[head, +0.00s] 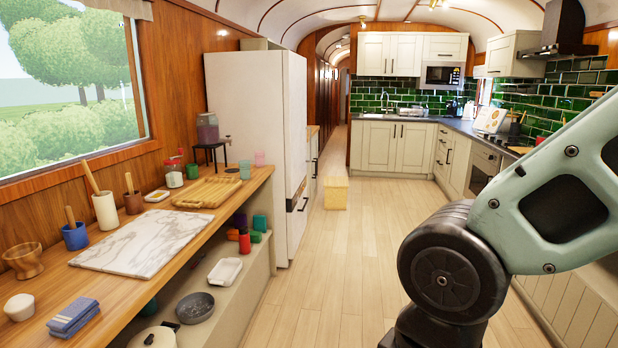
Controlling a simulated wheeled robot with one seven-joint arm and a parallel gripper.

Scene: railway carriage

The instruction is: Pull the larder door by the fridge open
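The tall white fridge (257,140) stands on the left, past the end of the wooden counter. I see its broad side, and its front faces right at a steep angle. A low pale cabinet front (311,172) with a dark upright handle shows just beyond the fridge. I cannot tell whether this is the larder door; no door near the fridge looks open. Part of my own arm fills the right side of the view. My gripper is not in view.
A wooden counter (245,190) with a marble board, jars and cups runs along the left, with open shelves below. A small yellow box (336,192) sits on the floor past the fridge. The pale floor (320,270) between is clear. Kitchen cabinets (395,147) stand at the back.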

